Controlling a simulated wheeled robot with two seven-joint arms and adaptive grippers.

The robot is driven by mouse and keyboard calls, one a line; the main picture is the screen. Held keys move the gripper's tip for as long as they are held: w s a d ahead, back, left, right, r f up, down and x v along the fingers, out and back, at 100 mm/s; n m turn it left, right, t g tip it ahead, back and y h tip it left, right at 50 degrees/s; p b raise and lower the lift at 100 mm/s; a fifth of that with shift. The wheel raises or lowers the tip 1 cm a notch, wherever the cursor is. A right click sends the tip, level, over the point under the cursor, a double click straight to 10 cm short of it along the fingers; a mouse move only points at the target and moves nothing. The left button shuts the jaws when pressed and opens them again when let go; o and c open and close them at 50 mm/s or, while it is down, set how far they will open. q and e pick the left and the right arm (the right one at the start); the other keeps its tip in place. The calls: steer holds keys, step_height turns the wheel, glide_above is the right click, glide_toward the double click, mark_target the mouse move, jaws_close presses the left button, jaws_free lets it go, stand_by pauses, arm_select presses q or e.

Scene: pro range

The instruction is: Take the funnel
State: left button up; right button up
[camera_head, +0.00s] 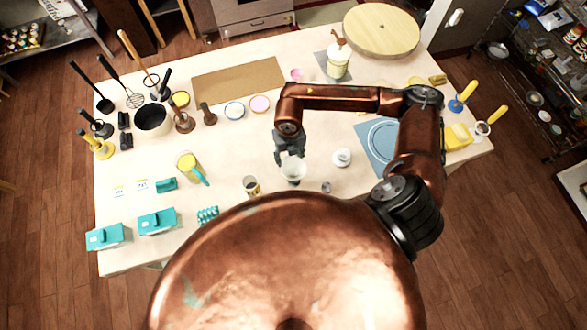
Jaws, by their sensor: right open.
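A pale, whitish, funnel-like piece (294,173) stands on the table near its front middle; its lower part is hard to make out. My right gripper (291,158) points down directly above it, with the fingertips at or very near its rim. The gripper is open, and I cannot tell whether the fingers touch the piece. My left gripper is not in view.
A blue mat (366,133) lies under my right arm. A yellow jug (189,166) stands further left. Some table around the piece is bare.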

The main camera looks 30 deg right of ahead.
steer(key=shift+f, duration=0.15)
steer(key=c, duration=1.1)
steer(key=shift+c, duration=0.3)
